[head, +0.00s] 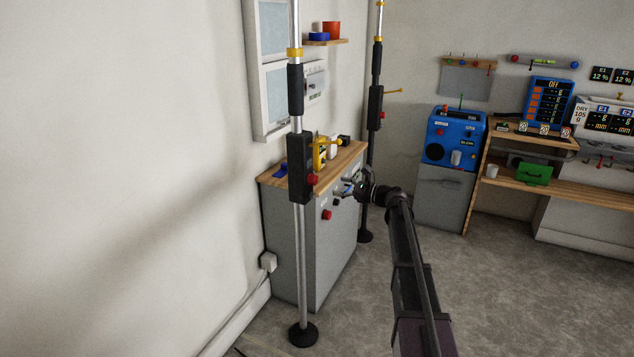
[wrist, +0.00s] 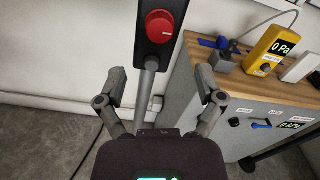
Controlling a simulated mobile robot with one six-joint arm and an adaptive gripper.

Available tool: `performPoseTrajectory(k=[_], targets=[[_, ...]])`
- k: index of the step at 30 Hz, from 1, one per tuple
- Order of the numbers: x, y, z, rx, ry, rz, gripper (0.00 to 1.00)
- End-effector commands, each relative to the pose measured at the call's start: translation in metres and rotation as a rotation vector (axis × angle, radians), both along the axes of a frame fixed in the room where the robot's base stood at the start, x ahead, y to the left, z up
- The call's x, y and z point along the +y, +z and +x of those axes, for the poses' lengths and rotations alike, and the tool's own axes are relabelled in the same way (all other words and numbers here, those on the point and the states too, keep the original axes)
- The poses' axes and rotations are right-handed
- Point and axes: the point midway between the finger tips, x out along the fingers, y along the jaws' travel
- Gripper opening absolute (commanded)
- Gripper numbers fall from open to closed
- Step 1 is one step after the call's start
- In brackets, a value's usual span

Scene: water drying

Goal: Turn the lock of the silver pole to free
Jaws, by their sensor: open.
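The silver pole (head: 302,250) stands upright in front of the cabinet, with a black lock housing (head: 300,168) partway up. A red round lock knob (head: 312,180) sits on the housing. In the wrist view the knob (wrist: 160,26) is at top centre, with a pale mark across its face; any lettering there is not readable. My gripper (head: 350,185) is to the right of the housing, apart from it. In the wrist view my gripper (wrist: 161,76) is open and empty, its two fingers spread below the knob and not touching it.
A grey cabinet (head: 290,245) with a wooden top stands close behind the pole. It bears a yellow meter (wrist: 271,51) reading 0 Pa. A second, darker pole (head: 372,160) stands farther back. A blue machine (head: 453,140) and a wooden desk stand at right. Floor at front right is clear.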

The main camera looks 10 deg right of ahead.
Motion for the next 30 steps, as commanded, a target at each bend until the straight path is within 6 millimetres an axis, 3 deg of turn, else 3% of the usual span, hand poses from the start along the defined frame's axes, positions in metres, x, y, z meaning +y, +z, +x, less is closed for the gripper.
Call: performPoseTrajectory(k=[15,30], targets=[[0.060,0.000,0.044,0.000,0.001,0.000,0.87],[0.071,0.000,0.052,0.000,-0.001,0.000,0.87]])
